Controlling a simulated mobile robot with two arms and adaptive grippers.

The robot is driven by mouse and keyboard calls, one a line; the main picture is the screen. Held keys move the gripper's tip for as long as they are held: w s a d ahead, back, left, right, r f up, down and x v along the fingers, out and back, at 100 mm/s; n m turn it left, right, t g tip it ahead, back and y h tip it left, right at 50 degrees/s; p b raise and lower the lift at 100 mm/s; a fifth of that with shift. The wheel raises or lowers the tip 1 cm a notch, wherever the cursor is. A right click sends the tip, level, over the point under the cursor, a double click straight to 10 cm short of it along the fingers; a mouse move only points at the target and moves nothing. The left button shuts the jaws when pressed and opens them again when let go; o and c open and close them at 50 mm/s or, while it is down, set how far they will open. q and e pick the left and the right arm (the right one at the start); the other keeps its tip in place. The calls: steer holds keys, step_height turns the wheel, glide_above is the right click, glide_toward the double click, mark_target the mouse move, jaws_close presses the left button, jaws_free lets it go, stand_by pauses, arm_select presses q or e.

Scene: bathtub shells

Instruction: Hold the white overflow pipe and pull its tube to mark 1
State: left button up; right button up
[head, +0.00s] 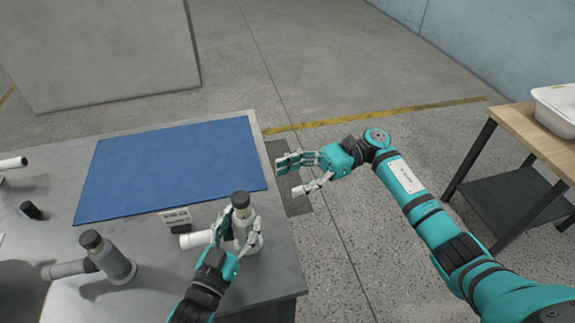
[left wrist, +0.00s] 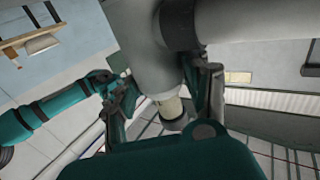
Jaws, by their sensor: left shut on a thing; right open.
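The white overflow pipe (head: 242,215) stands upright near the table's front right corner, with a dark cap on top. Its white tube (head: 192,240) sticks out to the left. My left gripper (head: 234,231) is shut on the upright body, and its fingers hide part of it. In the left wrist view, the pipe (left wrist: 135,45) is close up between the fingers, with a dark ring at the side branch. My right gripper (head: 300,176) is open and empty, beyond the table's right edge and apart from the pipe. Any marks on the tube are too small to read.
A blue mat (head: 165,170) covers the table's back. A small labelled block (head: 176,219) stands behind the tube. A grey pipe (head: 115,260) stands to the left, with a small black cap (head: 31,210) farther left. A wooden table (head: 540,135) with a white basin is at right.

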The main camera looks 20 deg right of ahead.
arm_select(q)
steer(key=o, duration=1.4)
steer(key=shift+c, duration=0.2)
